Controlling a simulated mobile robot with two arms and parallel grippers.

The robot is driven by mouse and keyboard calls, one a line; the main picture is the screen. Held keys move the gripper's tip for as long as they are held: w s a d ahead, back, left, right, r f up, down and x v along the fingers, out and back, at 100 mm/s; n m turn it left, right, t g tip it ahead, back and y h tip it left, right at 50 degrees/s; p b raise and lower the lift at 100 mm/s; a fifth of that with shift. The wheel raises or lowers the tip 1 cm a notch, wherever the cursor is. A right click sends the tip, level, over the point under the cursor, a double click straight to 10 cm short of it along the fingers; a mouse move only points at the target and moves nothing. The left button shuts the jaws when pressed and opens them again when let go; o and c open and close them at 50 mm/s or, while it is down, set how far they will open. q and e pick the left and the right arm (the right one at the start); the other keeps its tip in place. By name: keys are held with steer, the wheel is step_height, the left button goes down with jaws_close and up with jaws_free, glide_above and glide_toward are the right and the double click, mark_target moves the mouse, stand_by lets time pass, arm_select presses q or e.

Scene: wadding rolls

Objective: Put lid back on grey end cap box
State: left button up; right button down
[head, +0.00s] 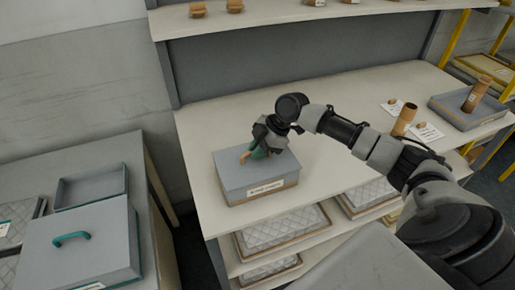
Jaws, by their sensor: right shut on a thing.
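A grey box (232,192) with a white label on its front stands on the light worktop near its front left corner. Its grey lid (228,168) lies over the top, level as far as I can see, and a brown strip shows below it on the front. Whether the lid is fully seated cannot be told from this angle. My left gripper is not in view.
Cardboard tubes (405,119) and paper cards stand at the right of the worktop, beside a grey box (468,108). A shelf (320,14) runs above the back. At left, a table holds another grey lidded box (80,245) and an open grey tray (92,186).

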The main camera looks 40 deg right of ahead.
steer(key=c, duration=0.6)
jaws_free()
steer(key=shift+r+p, duration=3.1)
steer(key=shift+r, duration=0.45)
steer(key=shift+c, duration=0.4)
jaws_close()
